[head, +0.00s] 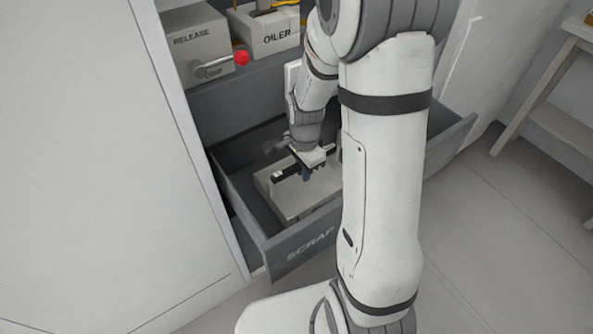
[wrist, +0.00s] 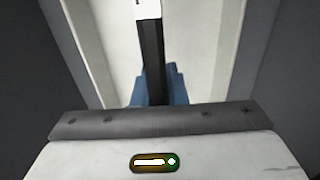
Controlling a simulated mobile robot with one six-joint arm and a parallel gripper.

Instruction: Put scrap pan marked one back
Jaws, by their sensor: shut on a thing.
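The scrap pan (head: 284,207), a pale shallow pan with a dark bar handle (head: 290,173), is inside the open drawer (head: 268,252) lettered SCRAP in the head view. I cannot tell whether it rests on the drawer floor. My gripper (head: 306,175) points down into the drawer, with its blue fingertips closed on the handle. In the wrist view my gripper (wrist: 158,90) straddles the black handle (wrist: 152,50), with the pale pan (wrist: 205,45) below. A white tag (wrist: 148,9) on the handle is cut off, so its number is unreadable. My arm hides the pan's right side.
Above the drawer, a grey shelf carries a RELEASE box (head: 203,45) with a red-knobbed lever and an OILER box (head: 265,30). A white panel (head: 90,150) stands at the left. A wooden stand (head: 545,95) is at the far right. Floor at the right is clear.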

